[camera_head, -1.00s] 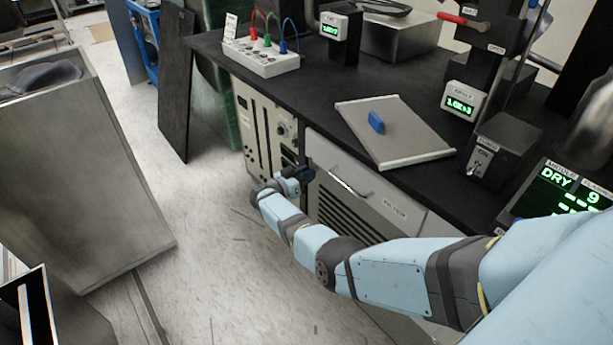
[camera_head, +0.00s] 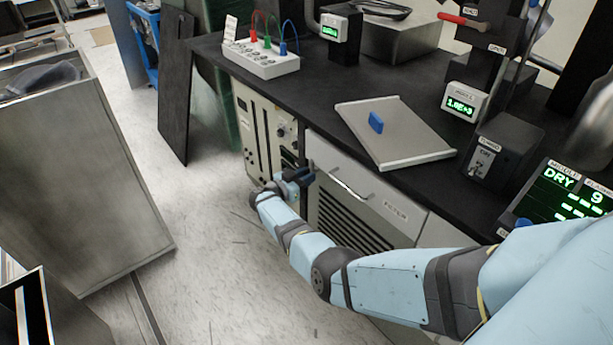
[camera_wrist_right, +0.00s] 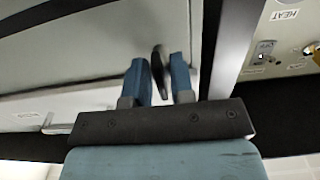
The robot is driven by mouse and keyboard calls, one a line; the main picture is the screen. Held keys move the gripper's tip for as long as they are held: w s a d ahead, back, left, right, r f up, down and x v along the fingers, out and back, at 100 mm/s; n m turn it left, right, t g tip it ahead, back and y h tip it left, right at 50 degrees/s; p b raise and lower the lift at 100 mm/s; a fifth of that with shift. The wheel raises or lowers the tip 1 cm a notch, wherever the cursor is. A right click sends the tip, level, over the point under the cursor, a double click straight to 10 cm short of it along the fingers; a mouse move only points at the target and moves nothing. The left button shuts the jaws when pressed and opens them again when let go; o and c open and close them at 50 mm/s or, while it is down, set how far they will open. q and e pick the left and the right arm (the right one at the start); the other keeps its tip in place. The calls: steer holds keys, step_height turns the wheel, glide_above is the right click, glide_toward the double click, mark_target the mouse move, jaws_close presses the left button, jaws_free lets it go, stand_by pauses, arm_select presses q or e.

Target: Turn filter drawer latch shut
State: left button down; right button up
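The filter drawer (camera_head: 375,195) is a pale front with a bar handle, under the black worktop. It also fills much of the right wrist view (camera_wrist_right: 90,60). My right gripper (camera_head: 309,172) is at the drawer's upper left corner. In the right wrist view, its two blue fingers (camera_wrist_right: 162,78) stand apart, one on each side of a small dark latch (camera_wrist_right: 158,62). The latch lies close to the left finger, with a narrow gap to the right one; I cannot tell if they touch. The latch is not clear in the head view. My left gripper is out of view.
A beige panel with knobs and slots (camera_head: 262,130) adjoins the drawer on the left. A tray (camera_head: 418,138) with a blue block (camera_head: 376,122) lies on the worktop. A grey metal bin (camera_head: 85,180) stands at left. The floor between is clear.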

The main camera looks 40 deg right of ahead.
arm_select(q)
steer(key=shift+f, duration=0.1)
arm_select(e)
steer(key=shift+o, duration=0.6)
steer(key=shift+a, duration=0.1)
